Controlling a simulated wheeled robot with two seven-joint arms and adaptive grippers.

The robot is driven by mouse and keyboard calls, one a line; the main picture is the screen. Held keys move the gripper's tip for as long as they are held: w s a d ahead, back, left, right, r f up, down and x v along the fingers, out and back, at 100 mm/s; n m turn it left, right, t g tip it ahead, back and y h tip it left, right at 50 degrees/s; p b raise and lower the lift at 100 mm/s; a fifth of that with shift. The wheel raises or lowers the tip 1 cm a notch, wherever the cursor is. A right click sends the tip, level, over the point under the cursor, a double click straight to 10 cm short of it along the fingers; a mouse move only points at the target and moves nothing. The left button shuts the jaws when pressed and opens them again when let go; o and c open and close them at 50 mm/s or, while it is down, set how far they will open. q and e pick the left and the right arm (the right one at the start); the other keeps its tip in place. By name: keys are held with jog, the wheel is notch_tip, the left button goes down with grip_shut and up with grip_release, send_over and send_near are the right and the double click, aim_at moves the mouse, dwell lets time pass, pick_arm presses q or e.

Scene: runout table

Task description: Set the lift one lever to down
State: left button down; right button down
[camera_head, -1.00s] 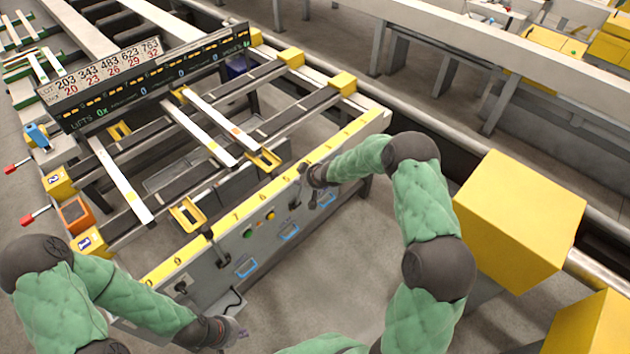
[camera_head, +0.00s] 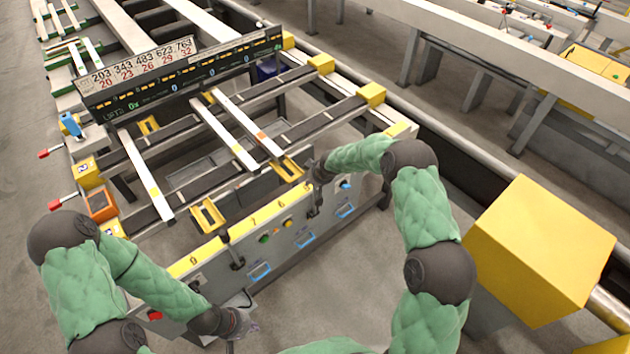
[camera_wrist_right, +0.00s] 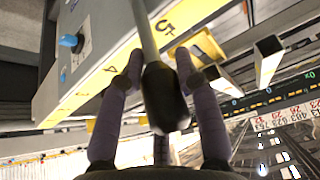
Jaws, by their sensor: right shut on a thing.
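The grey control panel (camera_head: 290,232) with a yellow numbered top edge stands in front of the rack. A dark lever (camera_head: 315,208) sits on its right half, and another dark lever (camera_head: 235,258) stands farther left. I cannot read which is labelled lift one.
Green and amber buttons (camera_head: 264,238) lie between the levers. A blue knob (camera_head: 346,185) is right of the held lever; it also shows in the wrist view (camera_wrist_right: 72,42). A large yellow box (camera_head: 540,250) stands right of my right arm. A display board (camera_head: 185,75) spans the rack.

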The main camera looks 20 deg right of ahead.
jog(key=c, duration=1)
grip_release()
jog(key=shift+w+a+r, duration=0.15)
jog(key=shift+o, duration=0.3)
jog(key=shift+a, duration=0.1)
jog(key=v, duration=1.2)
